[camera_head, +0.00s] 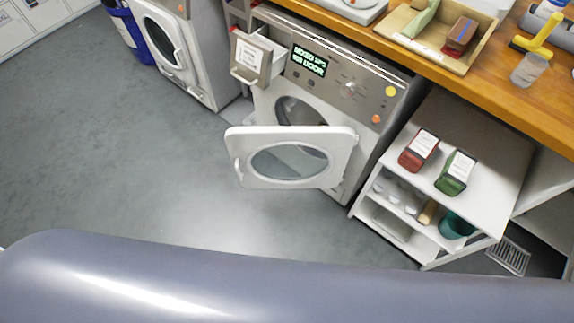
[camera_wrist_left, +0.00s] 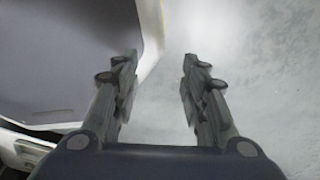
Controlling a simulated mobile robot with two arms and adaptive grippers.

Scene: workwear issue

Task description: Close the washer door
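The washer (camera_head: 345,75) stands under the wooden counter with a lit green display. Its white door (camera_head: 335,160) with an oval window hangs open, swung out to the front left of the round opening (camera_head: 300,111). The washer's detergent drawer (camera_head: 257,58) at its top left is pulled out. In the left wrist view my left gripper (camera_wrist_left: 158,85) has its two fingers spread apart with nothing between them, pointing at grey floor beside a white rounded edge I cannot identify for sure. Neither gripper shows in the head view.
A second machine (camera_head: 180,45) with a round door stands to the left, beside a blue container (camera_head: 132,32). A white shelf unit (camera_head: 487,195) with a red box (camera_head: 419,149) and a green box (camera_head: 456,173) stands right of the washer. The grey floor (camera_head: 100,150) at left is clear.

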